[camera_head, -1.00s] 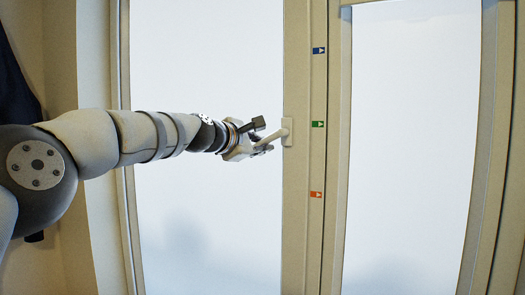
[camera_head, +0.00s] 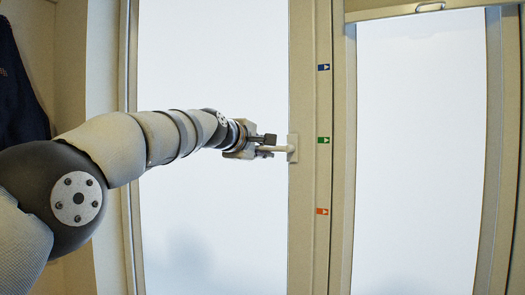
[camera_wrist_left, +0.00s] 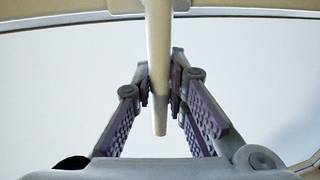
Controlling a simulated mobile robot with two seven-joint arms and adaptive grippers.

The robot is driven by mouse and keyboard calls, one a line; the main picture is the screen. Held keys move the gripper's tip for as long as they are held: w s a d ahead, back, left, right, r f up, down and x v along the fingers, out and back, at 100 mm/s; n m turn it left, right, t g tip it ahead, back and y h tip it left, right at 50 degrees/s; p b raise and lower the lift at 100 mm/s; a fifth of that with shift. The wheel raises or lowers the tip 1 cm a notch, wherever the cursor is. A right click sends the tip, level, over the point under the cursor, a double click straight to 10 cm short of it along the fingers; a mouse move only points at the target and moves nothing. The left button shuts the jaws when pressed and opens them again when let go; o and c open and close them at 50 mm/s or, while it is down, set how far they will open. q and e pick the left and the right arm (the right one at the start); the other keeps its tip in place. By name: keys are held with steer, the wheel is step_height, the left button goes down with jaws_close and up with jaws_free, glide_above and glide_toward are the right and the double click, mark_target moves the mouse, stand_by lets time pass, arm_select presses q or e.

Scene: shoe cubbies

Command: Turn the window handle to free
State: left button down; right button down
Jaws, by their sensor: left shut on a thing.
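The window handle (camera_head: 279,149) is a pale lever on a small plate on the window's right-hand frame (camera_head: 303,240). The lever points left and lies about level, near the height of the green label (camera_head: 323,140). My left gripper (camera_head: 268,147) is at the lever's free end. In the left wrist view, the handle (camera_wrist_left: 159,40) runs down between the two fingers, and my left gripper (camera_wrist_left: 162,80) is shut on it, with the tip sticking out past the pads. My right gripper is not in view.
A blue label (camera_head: 323,67) sits above the green one on the frame and an orange label (camera_head: 321,211) below it. A second window pane (camera_head: 420,150) stands to the right. A dark garment (camera_head: 20,90) hangs at the far left.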

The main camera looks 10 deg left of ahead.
arm_select(q)
steer(key=shift+r, duration=0.25)
steer(key=c, duration=1.6)
jaws_free()
steer(key=shift+f, duration=0.1)
steer(key=shift+o, duration=0.2)
steer(key=shift+a, duration=0.1)
steer(key=shift+s+a, duration=0.15)
steer(key=shift+s, duration=0.15)
steer(key=v, duration=0.6)
steer(key=shift+s, duration=0.4)
